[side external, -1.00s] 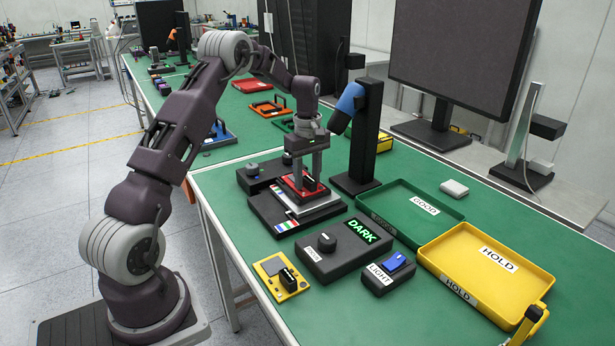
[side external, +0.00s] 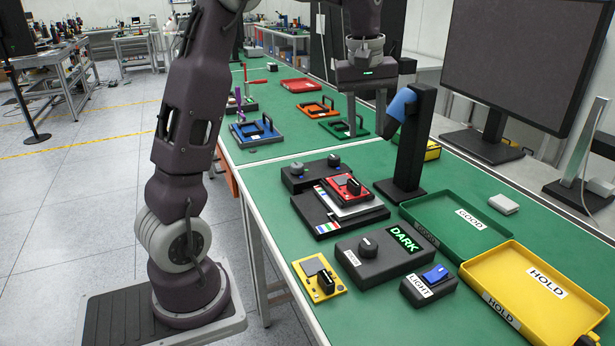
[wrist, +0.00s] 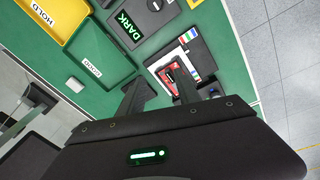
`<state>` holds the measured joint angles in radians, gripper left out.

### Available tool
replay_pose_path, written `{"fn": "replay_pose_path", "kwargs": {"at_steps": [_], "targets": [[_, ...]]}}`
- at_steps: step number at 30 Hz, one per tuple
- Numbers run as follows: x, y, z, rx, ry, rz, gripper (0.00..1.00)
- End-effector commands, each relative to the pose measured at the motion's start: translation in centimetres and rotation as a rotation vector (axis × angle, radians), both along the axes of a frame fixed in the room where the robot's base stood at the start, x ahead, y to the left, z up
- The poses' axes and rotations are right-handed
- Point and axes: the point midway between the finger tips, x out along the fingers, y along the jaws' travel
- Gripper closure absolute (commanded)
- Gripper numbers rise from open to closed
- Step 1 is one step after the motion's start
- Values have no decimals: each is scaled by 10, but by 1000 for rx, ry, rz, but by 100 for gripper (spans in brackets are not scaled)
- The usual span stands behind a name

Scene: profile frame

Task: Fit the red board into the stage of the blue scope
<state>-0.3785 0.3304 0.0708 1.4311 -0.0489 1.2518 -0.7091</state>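The red board (side external: 346,187), with a black upright grip on it, lies on the pale stage plate (side external: 362,210) of the blue scope. The scope is a black post with a blue tube (side external: 400,104) beside the stage. I cannot tell whether the board sits fully down in the stage. My gripper (side external: 366,126) is raised well above the stage, its fingers apart and empty. In the wrist view the red board (wrist: 171,77) shows between and beyond the open fingers, partly hidden by one of them.
A dark knob box (side external: 375,255) with a lit DARK sign, a LIGHT switch box (side external: 428,287) and a yellow board (side external: 318,277) stand in front. The green GOOD tray (side external: 445,243) and yellow HOLD tray (side external: 575,327) are at right.

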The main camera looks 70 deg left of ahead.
Motion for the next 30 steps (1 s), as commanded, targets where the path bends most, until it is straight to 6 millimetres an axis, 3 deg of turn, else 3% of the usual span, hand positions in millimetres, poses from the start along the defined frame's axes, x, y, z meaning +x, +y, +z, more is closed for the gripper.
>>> {"fn": "replay_pose_path", "kwargs": {"at_steps": [1,3,6,9,12,17,30], "targets": [[-25,-33,20,26,-42,-129,61],[-68,-76,35,72,-101,-337,61],[-137,-126,36,153,-183,-638,61],[-196,-154,17,235,-247,-885,61],[-231,-166,-4,295,-288,-1043,61],[-249,-170,-18,329,-305,-1129,61],[-248,-170,-18,327,-303,-1124,61]]}}
